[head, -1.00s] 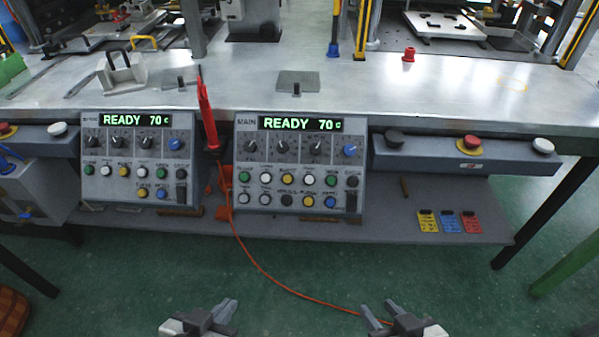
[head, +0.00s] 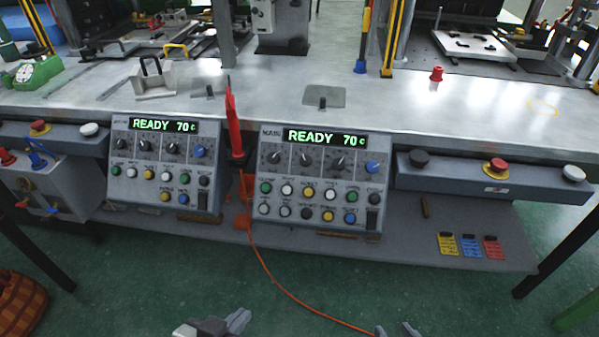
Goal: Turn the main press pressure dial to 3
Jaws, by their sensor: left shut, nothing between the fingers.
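The main press panel (head: 262,222) is the right one of two grey control boxes on the front of the bench. Its green display (head: 326,138) reads READY 70 c. Below the display are three black dials, a left one (head: 275,158), a middle one (head: 305,160) and a right one (head: 338,163), and a blue dial (head: 372,167). Their labels and scale numbers are too small to read. My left gripper (head: 242,319) is shut and empty, low in front of the bench. My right gripper (head: 396,330) is open and empty, partly cut off by the bottom edge. Both are well apart from the panel.
A similar left panel (head: 116,192) also reads READY 70 c. A red tool (head: 233,120) stands between the panels, with an orange cable (head: 275,284) hanging to the floor. A button bar (head: 455,180) juts out at right. Space before the panels is clear.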

